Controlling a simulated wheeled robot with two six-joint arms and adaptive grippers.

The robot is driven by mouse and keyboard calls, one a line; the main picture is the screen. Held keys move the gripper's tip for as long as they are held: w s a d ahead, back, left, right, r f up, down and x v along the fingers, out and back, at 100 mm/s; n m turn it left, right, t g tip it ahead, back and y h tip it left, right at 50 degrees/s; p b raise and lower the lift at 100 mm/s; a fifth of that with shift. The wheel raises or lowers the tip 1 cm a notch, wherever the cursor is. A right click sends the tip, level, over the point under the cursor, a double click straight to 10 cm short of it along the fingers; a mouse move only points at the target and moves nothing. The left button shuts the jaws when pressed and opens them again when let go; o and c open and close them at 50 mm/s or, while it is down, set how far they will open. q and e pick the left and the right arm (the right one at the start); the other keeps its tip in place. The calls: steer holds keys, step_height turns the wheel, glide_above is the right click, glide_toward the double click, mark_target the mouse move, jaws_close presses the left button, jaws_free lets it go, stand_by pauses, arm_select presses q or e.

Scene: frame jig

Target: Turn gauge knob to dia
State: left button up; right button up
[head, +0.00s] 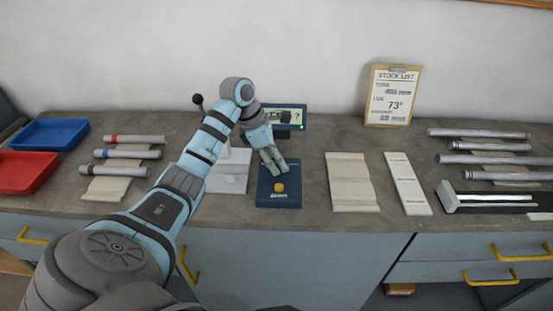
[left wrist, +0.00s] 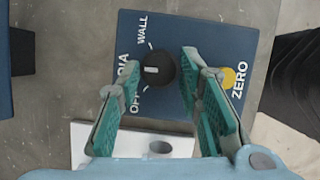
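The gauge box (head: 279,196) is dark blue and lies on the bench, with a yellow button near its front edge. In the left wrist view its black round knob (left wrist: 158,68) has a small white mark on the left part of its face. The labels WALL, DIA (left wrist: 122,73) and OFF stand around the knob; DIA is partly covered by a finger. My left gripper (head: 272,163) is over the box. Its fingers are apart on either side of the knob, with visible gaps; whether they reach its height I cannot tell. My right gripper is not in view.
A display (head: 287,117) showing a question mark stands behind the box. A pale stand (head: 228,178) is left of it. A beige mat (head: 351,184) and a white strip (head: 407,184) lie to the right. Tubes lie at both sides; blue and red trays are far left.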

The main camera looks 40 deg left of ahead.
arm_select(q)
steer(key=shift+o, duration=0.7)
steer(key=v, duration=0.7)
steer(key=shift+r, duration=0.2)
steer(key=shift+s+a+f, duration=0.1)
